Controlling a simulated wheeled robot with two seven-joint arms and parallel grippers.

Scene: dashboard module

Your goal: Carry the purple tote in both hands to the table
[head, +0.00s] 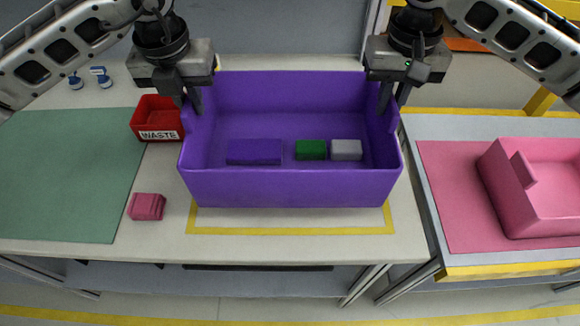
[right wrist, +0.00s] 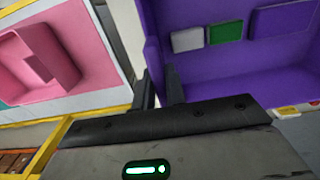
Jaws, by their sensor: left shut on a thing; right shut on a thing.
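The purple tote (head: 290,188) is upright over the table (head: 410,230), above a yellow taped outline. I cannot tell whether its base touches the table. Inside it lie a purple block (head: 254,152), a green block (head: 311,149) and a light grey block (head: 346,149). My left gripper (head: 195,103) is shut on the tote's left wall. My right gripper (head: 391,103) is shut on its right wall. In the right wrist view, the right gripper's fingers (right wrist: 160,92) straddle the tote's wall, with the tote's inside (right wrist: 225,70) and the grey and green blocks showing.
A red WASTE bin (head: 157,119) stands close to the tote's left side. A pink block (head: 147,206) lies at front left, beside a green mat (head: 65,175). To the right, a separate surface holds a pink tote (head: 545,190) on a pink mat (head: 455,190).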

